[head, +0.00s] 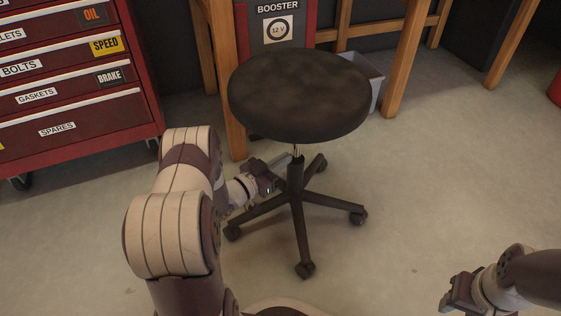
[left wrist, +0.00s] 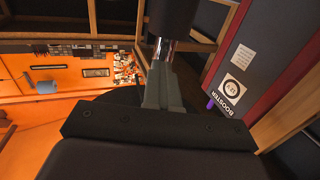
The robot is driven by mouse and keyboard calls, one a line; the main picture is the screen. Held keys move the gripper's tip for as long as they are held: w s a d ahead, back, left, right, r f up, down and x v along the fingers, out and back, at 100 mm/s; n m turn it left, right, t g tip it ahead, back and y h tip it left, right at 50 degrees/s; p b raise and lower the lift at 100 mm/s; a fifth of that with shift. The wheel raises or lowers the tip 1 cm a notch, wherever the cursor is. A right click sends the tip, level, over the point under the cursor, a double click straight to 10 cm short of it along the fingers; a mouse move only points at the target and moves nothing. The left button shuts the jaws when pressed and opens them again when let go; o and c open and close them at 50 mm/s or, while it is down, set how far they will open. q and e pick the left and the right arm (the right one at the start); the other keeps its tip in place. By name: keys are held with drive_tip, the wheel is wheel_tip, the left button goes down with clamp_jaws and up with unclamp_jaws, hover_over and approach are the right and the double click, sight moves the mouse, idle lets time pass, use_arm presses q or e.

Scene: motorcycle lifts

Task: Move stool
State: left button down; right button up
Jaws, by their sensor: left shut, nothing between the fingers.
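The stool (head: 299,95) stands upright on the floor in the middle of the head view. It has a round dark seat, a short chrome post and a dark base with several castors. My left gripper (head: 283,161) is below the seat, beside the post on its left. In the left wrist view its fingers (left wrist: 162,72) are shut and empty, with their tips close to the chrome post (left wrist: 163,48). I cannot tell whether they touch it. My right gripper (head: 449,297) is at the lower right, away from the stool; its finger opening is not clear.
A red drawer cabinet (head: 75,100) stands at the left. A wooden table leg (head: 406,60) rises behind the stool, with a booster box (head: 277,30) and a grey bin (head: 367,75) nearby. The floor (head: 440,170) to the stool's right is clear.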

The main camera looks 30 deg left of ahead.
use_arm(q)
drive_tip(key=c, duration=1.8)
unclamp_jaws()
drive_tip(key=o, duration=0.4)
drive_tip(key=shift+a, duration=0.1)
drive_tip(key=shift+s+a+r, duration=0.1)
drive_tip(key=p+v, duration=0.7)
drive_tip(key=v, duration=0.5)
drive_tip(key=shift+s, duration=0.15)
